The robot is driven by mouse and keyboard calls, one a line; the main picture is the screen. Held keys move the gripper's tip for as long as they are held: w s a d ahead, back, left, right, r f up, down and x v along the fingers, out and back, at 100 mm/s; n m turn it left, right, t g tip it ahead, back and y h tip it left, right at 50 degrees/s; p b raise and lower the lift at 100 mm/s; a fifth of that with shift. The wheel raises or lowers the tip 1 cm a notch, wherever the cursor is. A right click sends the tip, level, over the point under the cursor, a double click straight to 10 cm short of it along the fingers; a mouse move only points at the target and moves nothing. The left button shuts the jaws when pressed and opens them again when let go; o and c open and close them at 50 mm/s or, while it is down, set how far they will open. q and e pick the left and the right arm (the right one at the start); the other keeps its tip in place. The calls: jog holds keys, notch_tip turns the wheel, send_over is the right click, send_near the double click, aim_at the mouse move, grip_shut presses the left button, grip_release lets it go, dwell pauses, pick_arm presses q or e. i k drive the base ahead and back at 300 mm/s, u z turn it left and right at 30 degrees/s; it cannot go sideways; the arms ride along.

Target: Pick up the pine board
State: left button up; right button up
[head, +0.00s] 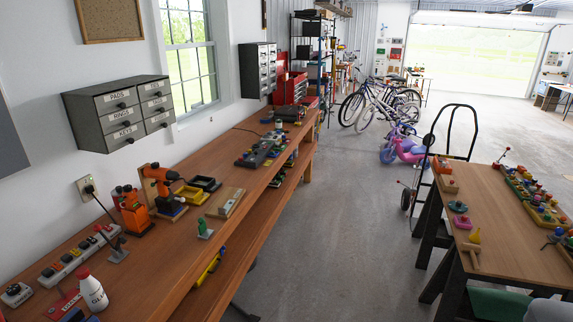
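A pale wooden board (226,203), which looks like the pine board, lies on the long wooden workbench (180,238) along the left wall. It lies behind a small green-topped item (204,229) and to the right of a yellow tray (191,195). A small light-coloured piece seems to rest on its right side; I cannot tell what it is. Neither of my grippers shows in the head view, and nothing is seen holding the board.
An orange drill (160,178) on a stand, a power strip (77,254) and a white glue bottle (92,291) stand on the bench. Concrete floor (330,230) lies open between it and the right table (505,225). A hand truck (455,135) and bikes stand farther back.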

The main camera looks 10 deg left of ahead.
aim_at(217, 210)
jog(key=i, duration=3.35)
jog(key=u, duration=1.6)
